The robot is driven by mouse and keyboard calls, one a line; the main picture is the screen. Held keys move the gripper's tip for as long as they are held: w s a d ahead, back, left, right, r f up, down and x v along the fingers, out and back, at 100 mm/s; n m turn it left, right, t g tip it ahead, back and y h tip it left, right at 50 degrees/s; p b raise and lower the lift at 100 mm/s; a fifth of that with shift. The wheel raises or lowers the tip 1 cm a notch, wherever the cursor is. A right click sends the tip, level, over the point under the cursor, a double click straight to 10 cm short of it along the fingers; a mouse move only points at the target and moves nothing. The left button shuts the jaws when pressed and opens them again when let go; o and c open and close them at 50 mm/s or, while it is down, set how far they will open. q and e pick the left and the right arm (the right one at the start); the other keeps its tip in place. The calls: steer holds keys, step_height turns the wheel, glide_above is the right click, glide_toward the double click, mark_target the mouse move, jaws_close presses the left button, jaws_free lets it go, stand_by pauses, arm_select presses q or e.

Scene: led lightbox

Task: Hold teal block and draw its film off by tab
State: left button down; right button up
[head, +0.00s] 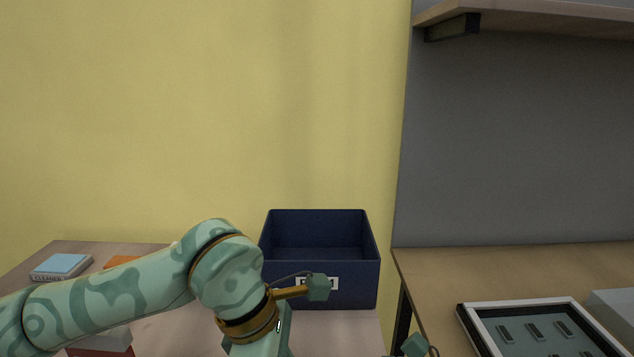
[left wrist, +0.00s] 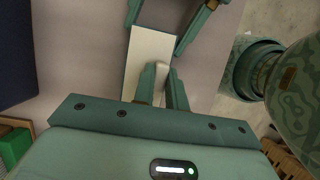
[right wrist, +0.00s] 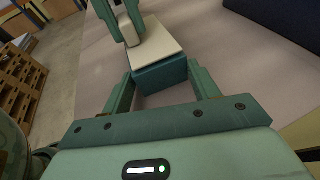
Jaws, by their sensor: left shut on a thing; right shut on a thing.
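The teal block (right wrist: 162,76) is between the fingers of my right gripper (right wrist: 163,88), which is shut on it. A pale cream film (right wrist: 158,42) covers its top in the right wrist view; the film also shows in the left wrist view (left wrist: 144,48). A small pale tab (left wrist: 161,70) stands at the film, between the fingertips of my left gripper (left wrist: 163,75), which is shut on it. I cannot tell whether any film edge has lifted. The head view shows neither the block nor the gripper tips.
In the head view, a navy open bin (head: 320,292) stands at the back of the table. A blue-topped cleaner box (head: 62,266) lies at the left. A framed panel (head: 478,332) rests on the right bench. The table around the block is bare.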

arm_select(q)
steer(key=shift+r, duration=0.25)
step_height(320, 180, up, 14)
steer(key=w, duration=0.1)
steer(key=shift+w+d+f, duration=0.25)
steer(key=shift+w, duration=0.05)
stand_by(1.0)
arm_select(e)
steer(key=o, duration=1.5)
steer(key=shift+d, duration=0.15)
